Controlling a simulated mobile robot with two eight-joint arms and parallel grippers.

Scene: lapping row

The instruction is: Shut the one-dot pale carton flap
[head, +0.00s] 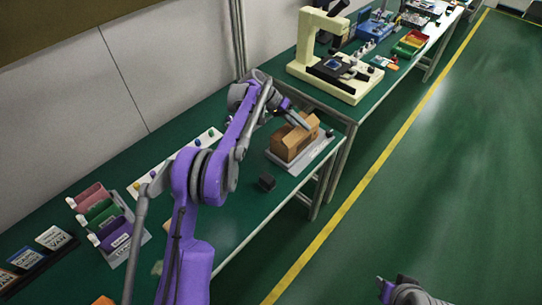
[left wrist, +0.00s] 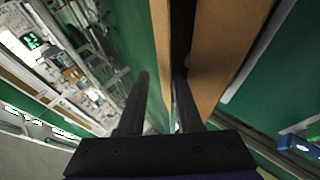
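A brown cardboard carton (head: 290,146) stands on a pale grey plate (head: 316,157) on the green bench. In the left wrist view its brown panels (left wrist: 222,50) fill the upper middle, with a dark gap between them. I cannot make out any dots or tell which panel is the pale flap. My left gripper (head: 302,121) is at the top of the carton in the head view. In the left wrist view its two dark fingers (left wrist: 157,102) are apart, with the right one close to the carton panels; contact is unclear. My right gripper (head: 392,290) is low in the head view, away from the bench.
A small black block (head: 267,182) lies in front of the carton. A cream microscope (head: 338,75) stands on the farther bench. Colored bins (head: 105,218) and a white strip with small knobs (head: 150,178) are on the left. The green floor at right is clear.

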